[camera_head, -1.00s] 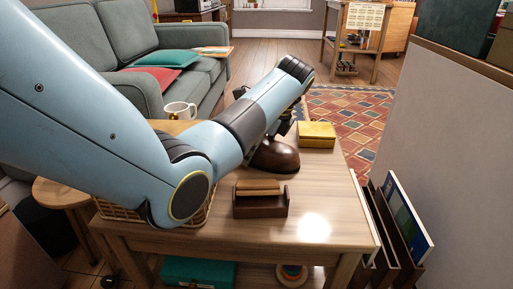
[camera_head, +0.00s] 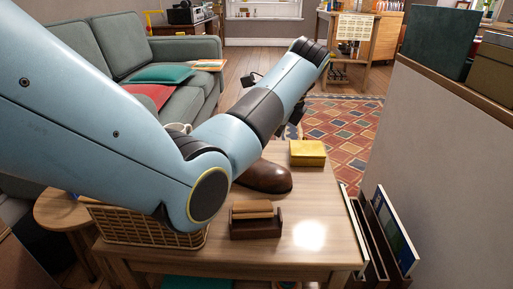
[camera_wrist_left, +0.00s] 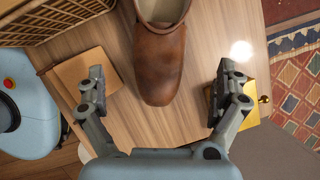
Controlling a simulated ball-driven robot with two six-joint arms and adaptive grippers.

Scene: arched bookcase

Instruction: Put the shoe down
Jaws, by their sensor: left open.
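The brown leather shoe (camera_head: 265,177) rests on the wooden table (camera_head: 318,205), partly hidden behind my left arm in the head view. In the left wrist view the shoe (camera_wrist_left: 160,62) lies with its toe towards my left gripper (camera_wrist_left: 160,76). The gripper's two fingers are spread wide on either side of the toe, and neither touches it. In the head view my left gripper (camera_head: 293,116) is mostly hidden behind my arm, above and beyond the shoe. My right gripper is in neither view.
On the table are a yellow box (camera_head: 308,153), a dark wooden holder (camera_head: 256,222) and a wicker basket (camera_head: 150,228). A white mug (camera_head: 177,128) is mostly hidden by my arm. A rack with upright books (camera_head: 393,233) stands at the table's right edge.

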